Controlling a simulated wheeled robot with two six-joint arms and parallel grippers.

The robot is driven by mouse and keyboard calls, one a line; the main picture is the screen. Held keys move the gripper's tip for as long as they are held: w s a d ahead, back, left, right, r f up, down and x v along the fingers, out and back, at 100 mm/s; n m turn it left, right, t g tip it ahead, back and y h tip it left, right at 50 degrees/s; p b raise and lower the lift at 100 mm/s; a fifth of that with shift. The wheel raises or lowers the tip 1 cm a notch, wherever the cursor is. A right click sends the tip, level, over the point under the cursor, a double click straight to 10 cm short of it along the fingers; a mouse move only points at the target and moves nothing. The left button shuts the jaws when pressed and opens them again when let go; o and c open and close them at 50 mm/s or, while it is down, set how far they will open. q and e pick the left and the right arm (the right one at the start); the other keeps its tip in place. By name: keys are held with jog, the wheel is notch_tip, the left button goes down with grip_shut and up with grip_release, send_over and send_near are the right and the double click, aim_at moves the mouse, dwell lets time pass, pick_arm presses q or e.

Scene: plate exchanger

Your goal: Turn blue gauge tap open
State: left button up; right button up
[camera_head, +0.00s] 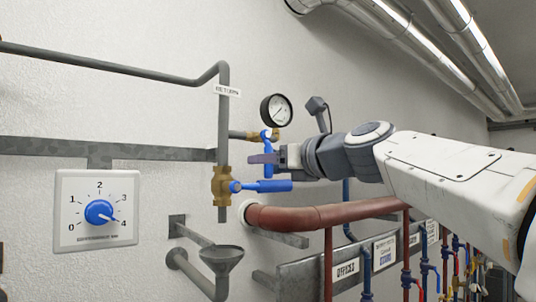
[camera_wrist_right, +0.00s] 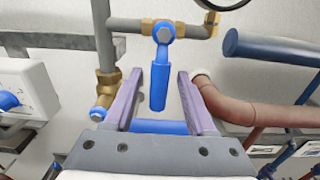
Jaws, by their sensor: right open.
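The blue gauge tap (camera_head: 267,138) sits on a short brass branch below the round gauge (camera_head: 277,110). In the right wrist view its blue handle (camera_wrist_right: 158,88) hangs straight down from the branch. My right gripper (camera_head: 264,158) is in front of the tap, with purple fingers partly covering it in the head view. In the right wrist view the gripper (camera_wrist_right: 159,78) is open, with one finger on each side of the handle and gaps showing on both sides. My left gripper is not in view.
A brass valve (camera_head: 220,185) with a horizontal blue lever (camera_head: 264,186) sits just below the gripper. A grey vertical pipe (camera_head: 223,120) stands to the left. A red pipe (camera_head: 320,216) runs below on the right. A dial box (camera_head: 78,235) hangs at the left.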

jog(key=shift+a, duration=0.1)
grip_shut()
dwell(1.4)
